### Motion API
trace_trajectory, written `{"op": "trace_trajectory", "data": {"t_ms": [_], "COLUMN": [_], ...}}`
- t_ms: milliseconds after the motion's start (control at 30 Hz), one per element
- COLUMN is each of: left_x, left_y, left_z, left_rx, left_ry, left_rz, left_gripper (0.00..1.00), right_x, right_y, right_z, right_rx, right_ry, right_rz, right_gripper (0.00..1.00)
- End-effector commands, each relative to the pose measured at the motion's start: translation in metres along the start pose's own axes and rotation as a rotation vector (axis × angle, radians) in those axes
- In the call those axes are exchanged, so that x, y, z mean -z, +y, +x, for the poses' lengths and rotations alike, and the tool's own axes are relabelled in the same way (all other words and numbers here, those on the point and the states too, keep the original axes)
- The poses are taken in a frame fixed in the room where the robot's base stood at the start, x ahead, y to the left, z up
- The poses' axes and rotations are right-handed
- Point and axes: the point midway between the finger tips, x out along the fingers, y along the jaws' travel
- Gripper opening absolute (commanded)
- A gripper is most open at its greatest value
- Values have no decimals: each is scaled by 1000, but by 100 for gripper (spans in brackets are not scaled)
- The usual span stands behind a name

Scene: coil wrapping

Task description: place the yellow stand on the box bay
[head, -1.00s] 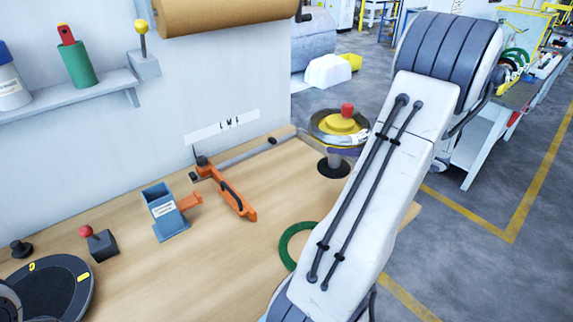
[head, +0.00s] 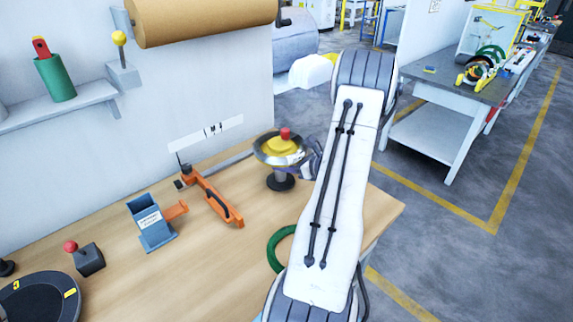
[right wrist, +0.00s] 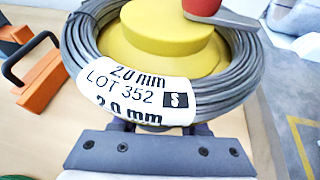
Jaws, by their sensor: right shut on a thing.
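The yellow stand (head: 282,147) has a yellow hub with a red knob, a dark post and a round black base (head: 280,181). A grey wire coil (right wrist: 85,55) with a white "LOT 352" label lies around the hub. My right gripper (head: 309,162) reaches the stand from the right. In the right wrist view my right gripper (right wrist: 153,128) is shut on the stand's post, just below the coil; the fingertips are mostly hidden. The stand is upright over the wooden bench's far end; I cannot tell if its base touches. I cannot identify the box bay. My left gripper is out of view.
An orange clamp tool (head: 213,199), a blue holder (head: 151,224), a red-knobbed block (head: 86,257) and a dark disc (head: 40,300) stand on the bench (head: 195,265). A green ring (head: 277,250) lies near my right arm. Another workbench (head: 450,92) stands across the floor.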

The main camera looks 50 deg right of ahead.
Motion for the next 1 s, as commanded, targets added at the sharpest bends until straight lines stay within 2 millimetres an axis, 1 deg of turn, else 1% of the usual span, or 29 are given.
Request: {"op": "trace_trajectory", "data": {"t_ms": [133,367,500,533,567,600,867,1000], "left_x": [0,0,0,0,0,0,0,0], "left_y": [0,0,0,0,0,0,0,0], "left_z": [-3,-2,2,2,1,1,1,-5], "left_rx": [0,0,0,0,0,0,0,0], "left_ry": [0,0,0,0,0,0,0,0], "left_rz": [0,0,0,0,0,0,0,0], "left_gripper": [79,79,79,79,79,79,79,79], "right_x": [8,8,11,14,13,13,12,8], "right_y": [-2,-2,-2,-1,-1,-1,-1,-1], "right_z": [3,3,5,5,4,4,5,3], "right_rx": [3,3,3,2,2,2,1,1], "right_ry": [-7,-8,-7,-2,-2,-2,-2,-2], "right_rz": [-2,-3,-3,0,0,0,0,0], "right_gripper": [0,0,0,48,59,74,74,74]}}
